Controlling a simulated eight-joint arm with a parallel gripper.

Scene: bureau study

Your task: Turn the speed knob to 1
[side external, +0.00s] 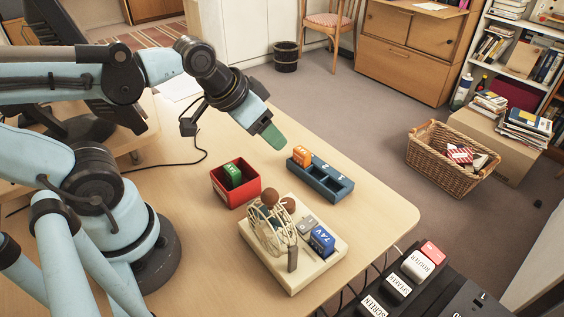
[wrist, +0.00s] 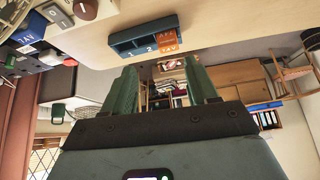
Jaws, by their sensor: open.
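A beige board (side external: 332,258) stands on the table with a round wire wheel (side external: 265,238) and two brown knob-like parts at its back. One brown knob (side external: 288,204) sits near a grey switch plate; its setting cannot be read.
A blue tray (side external: 333,187) with numbered slots holds an orange block (side external: 302,156). A red box (side external: 222,193) holds a green block (side external: 233,175). A blue block (side external: 322,241) is on the board. A black switch panel (side external: 410,290) lies at the front right.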

